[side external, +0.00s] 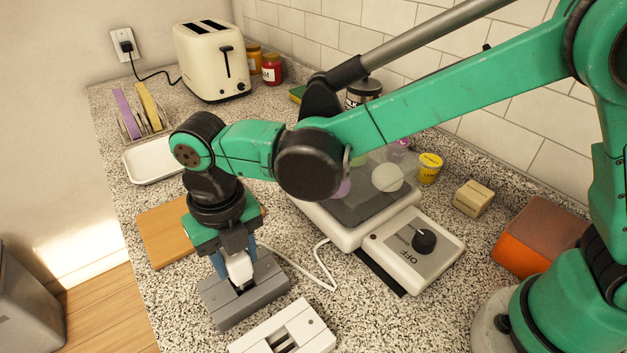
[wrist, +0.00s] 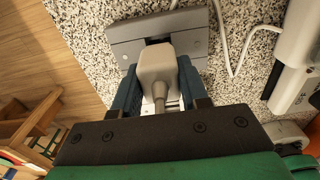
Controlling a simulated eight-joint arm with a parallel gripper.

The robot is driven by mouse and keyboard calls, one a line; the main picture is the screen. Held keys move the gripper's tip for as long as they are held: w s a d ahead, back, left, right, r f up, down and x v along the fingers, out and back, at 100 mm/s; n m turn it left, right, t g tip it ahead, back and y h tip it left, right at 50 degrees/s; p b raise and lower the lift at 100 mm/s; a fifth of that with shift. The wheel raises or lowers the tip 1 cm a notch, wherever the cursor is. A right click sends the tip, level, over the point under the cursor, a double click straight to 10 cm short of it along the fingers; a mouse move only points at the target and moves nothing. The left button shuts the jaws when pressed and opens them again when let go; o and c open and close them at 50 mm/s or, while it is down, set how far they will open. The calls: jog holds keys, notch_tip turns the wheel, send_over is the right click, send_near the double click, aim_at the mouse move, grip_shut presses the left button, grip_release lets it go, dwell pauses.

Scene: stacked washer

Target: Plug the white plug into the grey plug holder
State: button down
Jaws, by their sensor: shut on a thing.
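The white plug (side external: 240,270) is between the blue fingers of my gripper (side external: 236,262), which is shut on it. The plug also shows in the wrist view (wrist: 158,62), its cord leading back between the fingers (wrist: 157,85). The grey plug holder (side external: 242,299) lies on the counter below the gripper. In the wrist view the holder (wrist: 125,48) is just ahead of the plug, and the plug's front end overlaps its dark slot. I cannot tell whether the prongs are in the slot.
A white slotted block (side external: 287,330) lies in front of the grey holder. A white cord (side external: 318,268) loops on the counter beside a white appliance with a dial (side external: 415,248). A wooden board (side external: 165,232) lies to the left. A white tray (side external: 150,163) and a toaster (side external: 212,60) stand behind.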

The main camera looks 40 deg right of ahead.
jog(key=shift+f, duration=1.4)
dwell(0.4)
jog(key=shift+c, duration=1.8)
grip_release()
